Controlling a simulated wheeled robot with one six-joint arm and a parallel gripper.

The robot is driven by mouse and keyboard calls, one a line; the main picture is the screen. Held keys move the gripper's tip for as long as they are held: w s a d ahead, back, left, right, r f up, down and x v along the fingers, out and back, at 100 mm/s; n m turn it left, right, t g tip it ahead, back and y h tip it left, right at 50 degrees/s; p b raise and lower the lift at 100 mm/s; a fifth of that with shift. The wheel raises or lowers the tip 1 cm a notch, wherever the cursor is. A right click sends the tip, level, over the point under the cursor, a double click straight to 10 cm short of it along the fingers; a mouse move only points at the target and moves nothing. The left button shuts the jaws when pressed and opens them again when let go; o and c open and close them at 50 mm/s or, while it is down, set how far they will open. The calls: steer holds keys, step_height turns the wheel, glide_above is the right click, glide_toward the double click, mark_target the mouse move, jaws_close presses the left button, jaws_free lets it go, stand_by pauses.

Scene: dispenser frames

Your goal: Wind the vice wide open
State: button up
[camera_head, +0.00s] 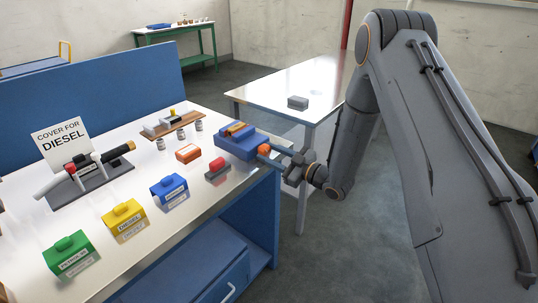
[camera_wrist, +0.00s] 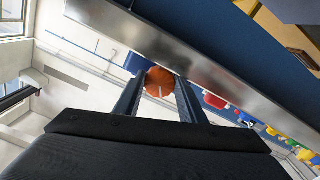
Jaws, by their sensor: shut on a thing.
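The blue vice (camera_head: 232,146) sits at the right end of the white bench, with a tan-orange piece (camera_head: 238,130) on top between its jaws. How wide the jaw gap is cannot be made out. An orange round handle knob (camera_head: 264,149) stands at the vice's right side, over the bench edge. My gripper (camera_head: 272,152) reaches in from the right and is shut on this knob. In the wrist view the knob (camera_wrist: 160,80) sits between the two dark fingers, with a pale mark on its face.
An orange box (camera_head: 188,153), a red-topped piece (camera_head: 217,169) and blue (camera_head: 169,190), yellow (camera_head: 125,219) and green (camera_head: 71,254) boxes stand on the bench (camera_head: 150,260) left of the vice. A second table (camera_head: 270,92) with a grey block (camera_head: 298,103) stands behind.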

steer(key=o, duration=1)
steer(key=shift+w, duration=0.1)
steer(key=shift+o, duration=0.2)
steer(key=shift+s+d, duration=0.35)
steer(key=shift+d, duration=0.05)
steer(key=b+v, duration=0.2)
steer(key=v, duration=0.4)
steer(key=shift+s+d, duration=0.25)
steer(key=shift+d, duration=0.1)
